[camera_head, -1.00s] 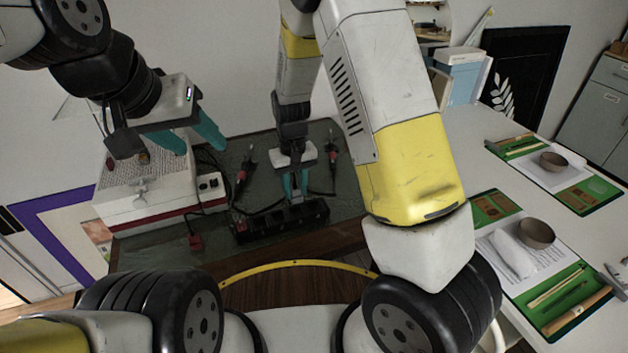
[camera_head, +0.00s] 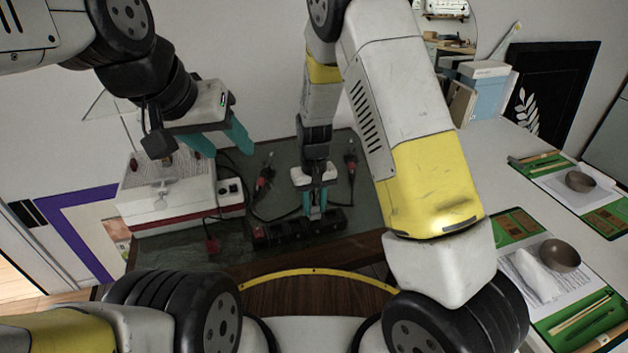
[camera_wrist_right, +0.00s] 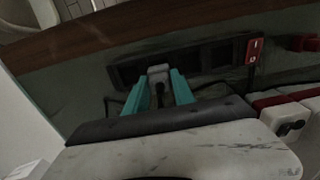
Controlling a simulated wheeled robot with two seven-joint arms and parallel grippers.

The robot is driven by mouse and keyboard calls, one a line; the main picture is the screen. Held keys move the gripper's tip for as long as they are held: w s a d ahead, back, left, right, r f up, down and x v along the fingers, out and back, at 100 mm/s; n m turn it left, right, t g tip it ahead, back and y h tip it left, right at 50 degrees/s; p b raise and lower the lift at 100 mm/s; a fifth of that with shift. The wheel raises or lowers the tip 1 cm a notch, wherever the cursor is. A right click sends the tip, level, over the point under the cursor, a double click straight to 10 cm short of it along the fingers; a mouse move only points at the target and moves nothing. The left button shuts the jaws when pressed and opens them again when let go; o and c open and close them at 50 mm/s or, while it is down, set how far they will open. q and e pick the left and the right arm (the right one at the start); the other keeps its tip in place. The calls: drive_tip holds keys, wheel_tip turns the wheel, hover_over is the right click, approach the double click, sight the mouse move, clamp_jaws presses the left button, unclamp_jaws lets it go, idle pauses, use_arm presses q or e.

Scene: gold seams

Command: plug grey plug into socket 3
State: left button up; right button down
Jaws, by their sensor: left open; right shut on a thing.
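The black power strip (camera_head: 272,236) lies near the front edge of the dark green mat; it also shows in the right wrist view (camera_wrist_right: 215,56). My right gripper (camera_head: 314,208) is over the strip's right part, pointing down. In the right wrist view its teal fingers (camera_wrist_right: 160,88) are shut on the grey plug (camera_wrist_right: 158,72), which is at the strip's sockets. I cannot tell whether the plug is seated, and the fingers and plug hide the socket there. My left gripper (camera_head: 222,143) is open and empty, above the white box, away from the strip.
A white box with a red band (camera_head: 165,205) stands left on the mat (camera_head: 288,165). A red plug (camera_head: 211,245) lies left of the strip. Red-handled tools (camera_head: 265,178) and cables lie behind it. A white table (camera_head: 500,170) with green trays is at right.

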sight(314, 204)
drive_tip(key=shift+f, duration=0.9)
drive_tip(key=shift+f, duration=0.55)
idle(1.5)
drive_tip(key=c, duration=1)
unclamp_jaws()
wheel_tip(314, 204, up, 8)
drive_tip(key=shift+f, duration=0.1)
